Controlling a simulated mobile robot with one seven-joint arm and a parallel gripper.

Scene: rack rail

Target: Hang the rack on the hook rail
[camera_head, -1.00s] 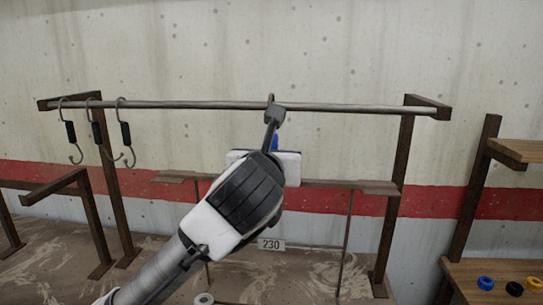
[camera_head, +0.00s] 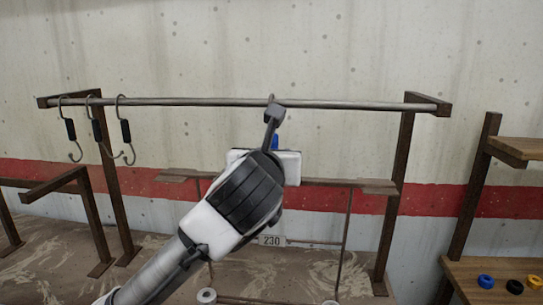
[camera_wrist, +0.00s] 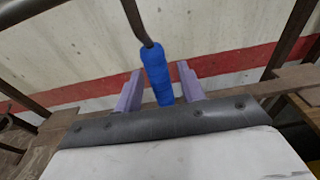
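The hook rail (camera_head: 190,101) is a grey bar across the top of a brown stand. The rack hangs low behind my arm, with thin rods (camera_head: 347,235), a plate marked 230 (camera_head: 271,240) and round pale ends at the bottom. Its blue grip (camera_wrist: 157,75) sits between the two lavender fingers of my gripper (camera_wrist: 160,88); it shows a little in the head view (camera_head: 275,141). The hook's curved tip (camera_head: 271,97) shows at the rail's height near its middle. I cannot tell whether it rests on the rail. My arm hides the rack's middle.
Several dark-gripped S-hooks (camera_head: 126,132) hang at the rail's left end. A brown crossbar with broad ends (camera_head: 378,186) lies below the rail. A wooden shelf unit (camera_head: 490,270) with blue, black and yellow rings stands at right. The rail's right half is clear.

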